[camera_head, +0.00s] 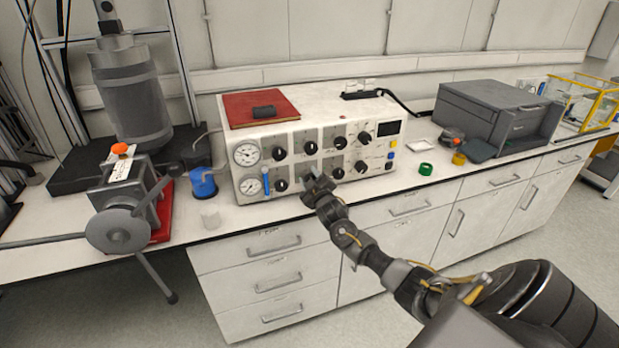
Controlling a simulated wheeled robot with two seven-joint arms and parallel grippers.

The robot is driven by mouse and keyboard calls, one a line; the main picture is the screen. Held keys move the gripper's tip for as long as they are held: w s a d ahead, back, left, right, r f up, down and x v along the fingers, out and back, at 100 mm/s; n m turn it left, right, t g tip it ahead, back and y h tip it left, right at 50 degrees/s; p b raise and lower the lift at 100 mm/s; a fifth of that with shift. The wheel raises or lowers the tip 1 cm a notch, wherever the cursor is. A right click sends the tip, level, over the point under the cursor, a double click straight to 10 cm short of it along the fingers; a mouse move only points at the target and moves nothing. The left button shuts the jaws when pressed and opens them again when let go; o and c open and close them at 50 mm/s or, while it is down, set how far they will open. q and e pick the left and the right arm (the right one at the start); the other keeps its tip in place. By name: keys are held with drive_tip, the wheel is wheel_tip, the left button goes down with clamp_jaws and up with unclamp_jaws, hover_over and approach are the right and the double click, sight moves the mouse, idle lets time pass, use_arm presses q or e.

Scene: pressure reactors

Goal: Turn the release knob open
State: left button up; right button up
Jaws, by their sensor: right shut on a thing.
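The white control box (350,105) stands on the bench, with gauges and two rows of black knobs on its front panel. My right gripper (313,181) reaches up from the lower right to the lower knob row. It is shut on a knob there, between a black knob on its left (281,185) and one on its right (337,173). The gripper hides most of the held knob, so its turn angle and label cannot be read. My left gripper is out of view.
A grey reactor vessel (135,95) and a clamp with a round handwheel (120,230) stand left. A blue cup (203,183) and white cup (210,216) sit near the box. Green tape (426,169) and a dark grey machine (490,112) are right.

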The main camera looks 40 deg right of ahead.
drive_tip(key=n+p, duration=0.1)
drive_tip(key=n, duration=0.4)
drive_tip(key=shift+n, duration=0.3)
drive_tip(key=n+p, duration=0.1)
drive_tip(key=n, duration=0.4)
drive_tip(key=shift+f, duration=0.1)
drive_tip(key=n+p, duration=0.1)
drive_tip(key=n, duration=0.4)
drive_tip(key=shift+n, duration=0.4)
drive_tip(key=shift+f+n+p, duration=0.15)
drive_tip(key=shift+n+p, duration=0.6)
drive_tip(key=shift+n, duration=1.35)
drive_tip(key=o, duration=1)
drive_tip(key=shift+c, duration=0.2)
drive_tip(key=v, duration=1.1)
drive_tip(key=shift+b, duration=0.45)
